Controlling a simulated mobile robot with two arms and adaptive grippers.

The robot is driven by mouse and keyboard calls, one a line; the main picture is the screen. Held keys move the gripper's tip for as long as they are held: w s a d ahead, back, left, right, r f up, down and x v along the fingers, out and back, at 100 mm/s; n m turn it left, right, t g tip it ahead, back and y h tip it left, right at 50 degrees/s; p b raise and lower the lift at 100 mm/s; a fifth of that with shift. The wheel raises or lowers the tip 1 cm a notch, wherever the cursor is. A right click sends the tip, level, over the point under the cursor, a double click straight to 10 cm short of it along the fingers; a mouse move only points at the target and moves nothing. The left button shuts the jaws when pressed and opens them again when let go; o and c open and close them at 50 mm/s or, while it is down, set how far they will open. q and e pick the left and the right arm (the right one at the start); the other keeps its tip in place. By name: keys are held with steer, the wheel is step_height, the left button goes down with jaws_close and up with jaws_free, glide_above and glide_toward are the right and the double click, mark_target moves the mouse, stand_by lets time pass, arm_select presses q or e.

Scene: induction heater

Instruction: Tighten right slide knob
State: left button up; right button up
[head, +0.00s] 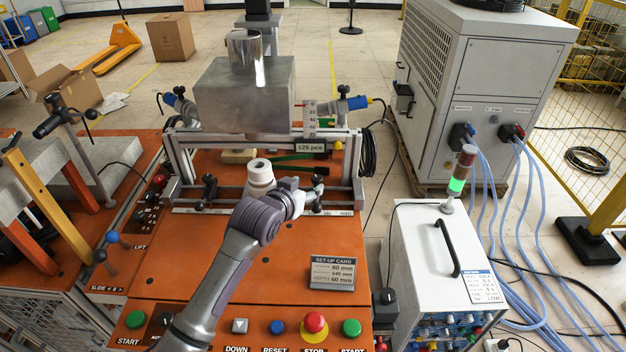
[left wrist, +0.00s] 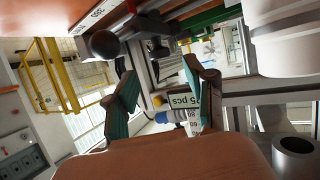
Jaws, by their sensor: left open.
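The right slide knob (head: 319,187) is a small black clamp knob at the right end of the front rail, partly hidden by my left gripper (head: 308,200). In the left wrist view, my left gripper (left wrist: 160,97) has its two teal-padded fingers apart, with nothing held between them. A black ball knob (left wrist: 103,43) shows near the upper end of the left finger in that view; I cannot tell whether they touch. The matching left knob (head: 208,188) stands at the rail's other end. My right gripper is in neither view.
A metal block (head: 246,95) is above and behind. A set-up card (head: 332,272) stands on the orange bench (head: 180,265). A white cabinet (head: 425,270) is at the right.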

mark_target(315, 180)
arm_select(q)
steer(key=shift+x, duration=2.75)
jaws_close()
